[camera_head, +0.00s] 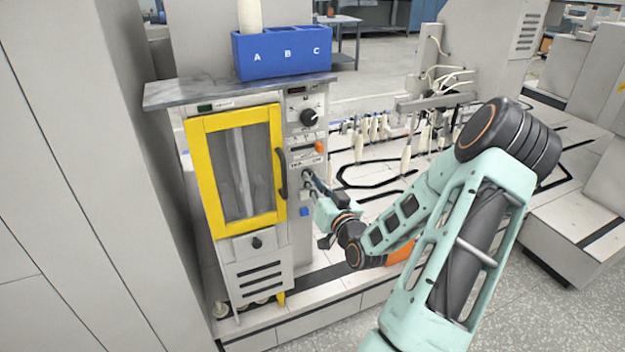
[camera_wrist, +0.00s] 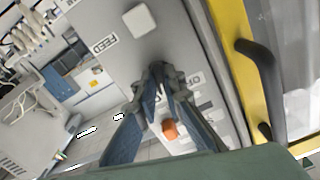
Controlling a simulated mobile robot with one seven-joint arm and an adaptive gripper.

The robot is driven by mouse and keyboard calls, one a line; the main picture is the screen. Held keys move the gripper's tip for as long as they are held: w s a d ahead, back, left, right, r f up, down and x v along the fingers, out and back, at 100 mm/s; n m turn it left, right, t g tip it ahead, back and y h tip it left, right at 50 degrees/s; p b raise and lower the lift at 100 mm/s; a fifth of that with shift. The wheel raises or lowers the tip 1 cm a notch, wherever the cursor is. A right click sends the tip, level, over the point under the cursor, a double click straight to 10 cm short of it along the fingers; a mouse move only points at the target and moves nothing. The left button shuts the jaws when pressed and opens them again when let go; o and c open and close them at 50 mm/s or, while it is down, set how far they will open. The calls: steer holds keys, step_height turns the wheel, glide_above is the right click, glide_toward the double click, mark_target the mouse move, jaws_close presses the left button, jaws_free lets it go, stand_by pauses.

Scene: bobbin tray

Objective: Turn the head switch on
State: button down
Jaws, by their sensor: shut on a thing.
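The control panel (camera_head: 306,140) is the narrow strip right of the yellow door on the grey machine. My gripper (camera_head: 309,182) reaches this panel from the right, below the orange knob (camera_head: 319,146). In the wrist view, my gripper (camera_wrist: 160,78) has its dark fingertips close together against the panel, shut on a small switch. The fingers hide most of that switch, and I cannot read its label or its setting. A partly covered label with letters like "OFF" lies beside the fingers. The orange knob also shows between the fingers (camera_wrist: 170,130).
A "FEED" label (camera_wrist: 102,50) and a pale square button (camera_wrist: 140,20) are near the fingers. The black door handle (camera_head: 281,174) stands out close to the left of my gripper. A blue bin (camera_head: 283,65) marked A, B, C stands on top. Bobbin rows are at right.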

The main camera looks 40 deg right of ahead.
steer(key=m+p, duration=0.1)
steer(key=m, duration=0.4)
stand_by(0.6)
steer(key=c, duration=2)
jaws_free()
steer(key=v, duration=1.2)
